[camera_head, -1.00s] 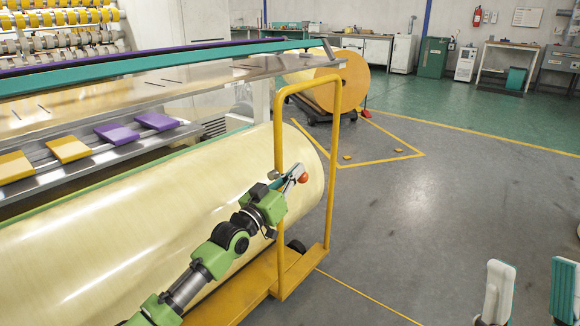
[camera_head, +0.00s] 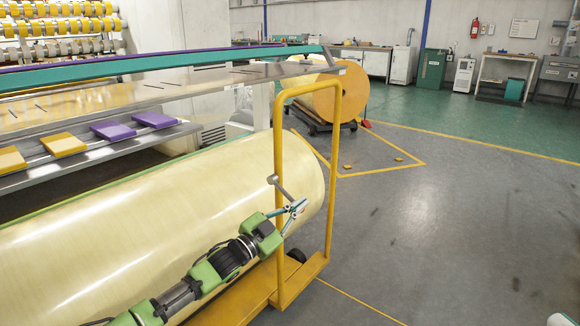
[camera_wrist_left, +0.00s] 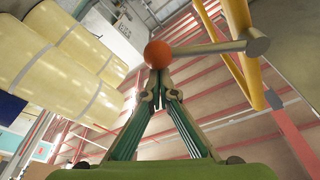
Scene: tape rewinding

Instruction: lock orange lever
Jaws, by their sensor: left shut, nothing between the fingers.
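The lever is a grey rod (camera_head: 282,188) on the yellow cart frame (camera_head: 335,165). It slopes down to the right from its pivot. Its orange ball (camera_wrist_left: 157,54) is hidden in the head view but shows in the left wrist view at the rod's (camera_wrist_left: 208,48) end. My left gripper (camera_head: 298,206) is at the lever's lower end, and its fingers are shut and empty. In the left wrist view the closed fingertips (camera_wrist_left: 160,76) appear right at the ball; I cannot tell whether they touch it. Only a pale sliver of my right gripper (camera_head: 563,320) shows at the bottom right.
A large cream roll (camera_head: 150,225) lies beside the cart frame, under a machine with a metal shelf (camera_head: 150,95). An orange roll (camera_head: 340,95) stands farther back.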

